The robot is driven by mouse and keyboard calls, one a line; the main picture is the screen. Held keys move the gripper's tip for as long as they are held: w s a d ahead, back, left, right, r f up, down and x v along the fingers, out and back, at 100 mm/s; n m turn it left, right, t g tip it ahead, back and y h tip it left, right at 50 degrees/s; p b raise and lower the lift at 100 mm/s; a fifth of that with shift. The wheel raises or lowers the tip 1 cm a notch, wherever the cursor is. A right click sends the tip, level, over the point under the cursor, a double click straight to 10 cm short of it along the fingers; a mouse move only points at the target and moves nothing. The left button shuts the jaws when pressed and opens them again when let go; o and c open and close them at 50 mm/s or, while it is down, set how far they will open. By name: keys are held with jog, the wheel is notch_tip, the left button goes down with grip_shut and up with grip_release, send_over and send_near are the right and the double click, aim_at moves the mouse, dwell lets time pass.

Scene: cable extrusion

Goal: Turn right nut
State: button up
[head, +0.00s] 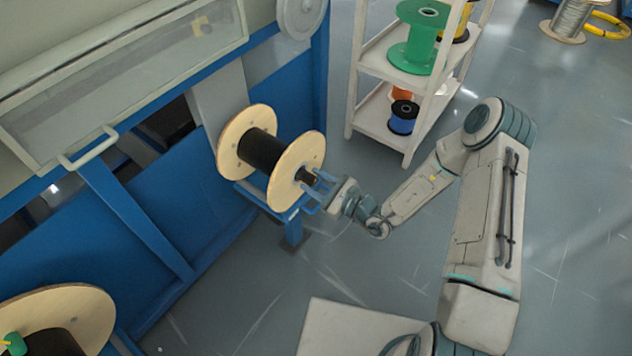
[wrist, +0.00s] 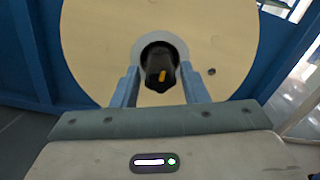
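The right nut (wrist: 159,66) is a black knob with a yellow mark, at the centre of a wooden spool flange (wrist: 215,35) in the wrist view. In the head view the nut (head: 306,176) sticks out from the right side of the spool wound with black cable (head: 262,152). My gripper (wrist: 160,88) has its two blue fingers apart, one on each side of the nut's lower part. In the head view my gripper (head: 320,187) is at the nut. Gaps show beside the nut, and no firm contact is visible.
The spool sits on a blue stand (head: 292,225) beside the blue machine (head: 180,190). A white shelf (head: 380,115) with a green spool (head: 414,45) stands behind. Another wooden spool (head: 85,308) is at lower left. Grey floor is clear below the stand.

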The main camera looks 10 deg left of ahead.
jog(key=c, duration=0.6)
jog(key=shift+m+p, duration=0.3)
